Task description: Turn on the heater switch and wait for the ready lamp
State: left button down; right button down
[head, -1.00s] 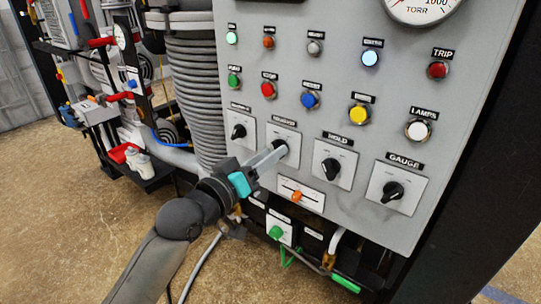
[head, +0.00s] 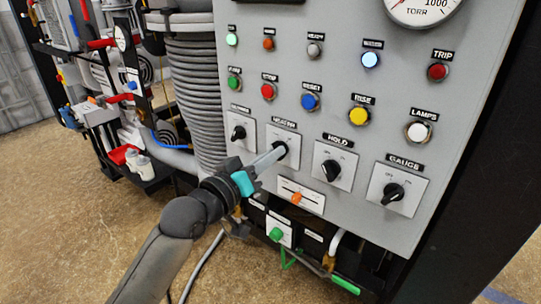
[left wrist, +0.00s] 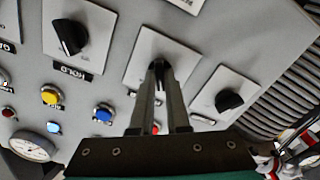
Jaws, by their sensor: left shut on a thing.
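The heater switch (head: 281,147) is a black rotary knob on a white plate, second from the left in the knob row of the grey panel. My left gripper (head: 275,153) reaches it from the lower left. In the left wrist view its two fingers (left wrist: 158,88) are shut on the knob of the heater switch (left wrist: 157,66), hiding most of it. The ready lamp (head: 314,50), in the top row, looks grey and unlit. My right gripper is in neither view.
Close neighbours are the left knob (head: 238,132), the HOLD knob (head: 331,170) and an orange slider (head: 296,197) below. A pale blue lamp (head: 371,60) glows beside the ready lamp. The red TRIP lamp (head: 437,71) is at right. A ribbed grey hose column (head: 195,95) stands left.

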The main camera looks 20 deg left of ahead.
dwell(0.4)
pick_arm(q)
jog(key=shift+m+p, duration=4.6)
jog(key=shift+m, duration=1.3)
jog(key=c, duration=0.9)
grip_release()
